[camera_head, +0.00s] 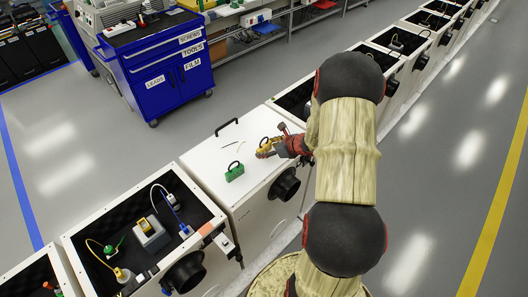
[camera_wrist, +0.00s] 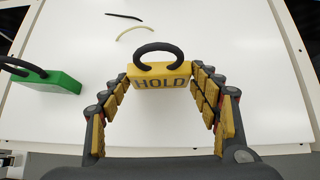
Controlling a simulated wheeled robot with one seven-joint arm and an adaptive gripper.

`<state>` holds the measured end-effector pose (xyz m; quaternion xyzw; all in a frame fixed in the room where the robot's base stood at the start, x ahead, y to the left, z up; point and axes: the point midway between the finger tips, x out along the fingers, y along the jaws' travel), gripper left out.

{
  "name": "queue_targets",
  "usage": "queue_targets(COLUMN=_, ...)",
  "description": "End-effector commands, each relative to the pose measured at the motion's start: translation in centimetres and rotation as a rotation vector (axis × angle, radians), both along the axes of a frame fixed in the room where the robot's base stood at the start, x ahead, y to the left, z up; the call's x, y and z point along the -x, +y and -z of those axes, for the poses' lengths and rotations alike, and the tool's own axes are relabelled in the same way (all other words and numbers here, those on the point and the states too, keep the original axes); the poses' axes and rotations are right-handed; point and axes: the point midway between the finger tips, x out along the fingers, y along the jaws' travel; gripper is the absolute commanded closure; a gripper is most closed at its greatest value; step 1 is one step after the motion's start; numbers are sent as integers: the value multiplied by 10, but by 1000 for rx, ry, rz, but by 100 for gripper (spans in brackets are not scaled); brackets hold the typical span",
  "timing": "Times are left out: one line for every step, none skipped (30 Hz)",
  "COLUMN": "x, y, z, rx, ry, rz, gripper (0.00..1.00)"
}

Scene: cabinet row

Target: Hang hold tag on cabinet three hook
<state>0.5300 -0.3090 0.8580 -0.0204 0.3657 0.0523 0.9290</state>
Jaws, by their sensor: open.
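The yellow hold tag (camera_wrist: 160,76), lettered HOLD with a black loop handle on its far side, lies on the white closed cabinet top (camera_head: 213,153). My gripper (camera_wrist: 161,82) is open, with one finger on each side of the tag near its ends. Whether the pads touch it is unclear. In the head view my gripper (camera_head: 280,149) is at the right part of that top, partly covering the tag (camera_head: 265,146). A green tag (camera_head: 235,171) with a black loop lies to the left, also in the wrist view (camera_wrist: 45,80). I cannot make out the cabinet three hook.
A dark strip (camera_wrist: 124,15) and a pale strip (camera_wrist: 135,32) lie beyond the tag. An open cabinet with wired parts (camera_head: 150,235) stands at lower left; more open cabinets run to upper right. A blue tool cart (camera_head: 160,65) stands behind.

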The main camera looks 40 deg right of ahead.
Motion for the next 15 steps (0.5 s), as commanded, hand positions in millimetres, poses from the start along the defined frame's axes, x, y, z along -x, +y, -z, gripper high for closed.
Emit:
queue_targets(x=-1, y=0, z=1, rx=0, ry=0, rz=0, gripper=38)
queue_targets(x=-1, y=0, z=1, rx=0, ry=0, rz=0, gripper=38)
queue_targets(x=-1, y=0, z=1, rx=0, ry=0, rz=0, gripper=38)
queue_targets(x=-1, y=0, z=0, rx=0, ry=0, rz=0, gripper=38)
queue_targets(x=-1, y=0, z=0, rx=0, ry=0, rz=0, gripper=38)
queue_targets(x=-1, y=0, z=0, rx=0, ry=0, rz=0, gripper=38)
queue_targets(x=-1, y=0, z=0, rx=0, ry=0, rz=0, gripper=38)
queue_targets(x=-1, y=0, z=0, rx=0, ry=0, rz=0, gripper=38)
queue_targets(x=-1, y=0, z=0, rx=0, ry=0, rz=0, gripper=39)
queue_targets(x=-1, y=0, z=0, rx=0, ry=0, rz=0, gripper=40)
queue_targets(x=-1, y=0, z=0, rx=0, ry=0, rz=0, gripper=40)
queue_targets(x=-1, y=0, z=0, rx=0, ry=0, rz=0, gripper=42)
queue_targets(x=-1, y=0, z=0, rx=0, ry=0, rz=0, gripper=42)
queue_targets(x=-1, y=0, z=0, rx=0, ry=0, rz=0, gripper=43)
queue_targets(x=-1, y=0, z=0, rx=0, ry=0, rz=0, gripper=44)
